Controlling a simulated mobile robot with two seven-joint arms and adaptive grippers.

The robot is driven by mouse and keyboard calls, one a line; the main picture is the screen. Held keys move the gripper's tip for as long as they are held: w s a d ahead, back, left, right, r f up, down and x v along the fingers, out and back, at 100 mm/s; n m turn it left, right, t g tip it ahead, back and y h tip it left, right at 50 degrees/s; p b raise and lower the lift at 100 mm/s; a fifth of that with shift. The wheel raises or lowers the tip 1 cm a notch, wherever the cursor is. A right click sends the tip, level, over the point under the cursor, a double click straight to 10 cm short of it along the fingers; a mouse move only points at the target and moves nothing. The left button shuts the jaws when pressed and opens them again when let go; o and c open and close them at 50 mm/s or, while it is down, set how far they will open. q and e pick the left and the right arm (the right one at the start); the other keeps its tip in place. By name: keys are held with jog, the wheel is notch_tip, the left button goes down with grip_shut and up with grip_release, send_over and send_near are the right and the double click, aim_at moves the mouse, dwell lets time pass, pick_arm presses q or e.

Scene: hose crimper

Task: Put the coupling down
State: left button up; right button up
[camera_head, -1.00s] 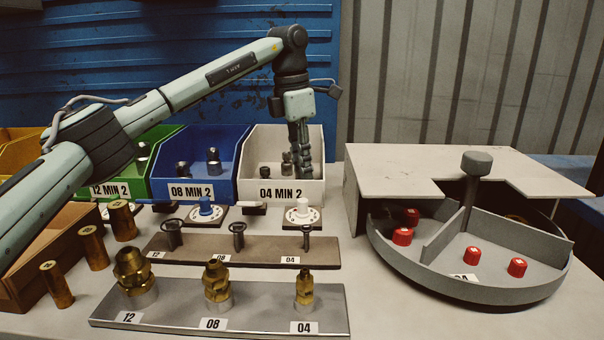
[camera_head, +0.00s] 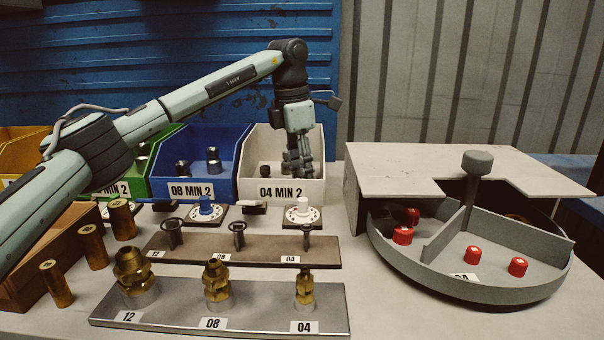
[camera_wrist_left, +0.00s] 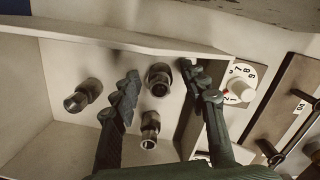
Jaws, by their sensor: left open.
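My left gripper (camera_head: 300,168) is over the white bin (camera_head: 258,218) labelled 04 MIN 2, its fingers reaching down inside. In the left wrist view its fingers (camera_wrist_left: 165,85) are spread apart, open and holding nothing. Three metal couplings show in the bin there. One coupling (camera_wrist_left: 158,79) is between the fingers, apart from both. Another coupling (camera_wrist_left: 150,128) is below it in the picture, and a third coupling (camera_wrist_left: 82,96) is left of the fingers. In the head view the gripper hides part of the bin's inside. My right gripper is not in view.
A blue bin (camera_head: 222,190) with fittings stands left of the white one. In front are dials, a brown strip (camera_head: 190,252) with pins and a metal plate (camera_head: 255,322) with brass fittings. A grey round tray (camera_head: 490,292) with red caps is at right.

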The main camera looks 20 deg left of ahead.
pick_arm(q)
notch_tip(320, 180, up, 12)
jog(key=a, duration=0.1)
jog(key=shift+s, duration=0.4)
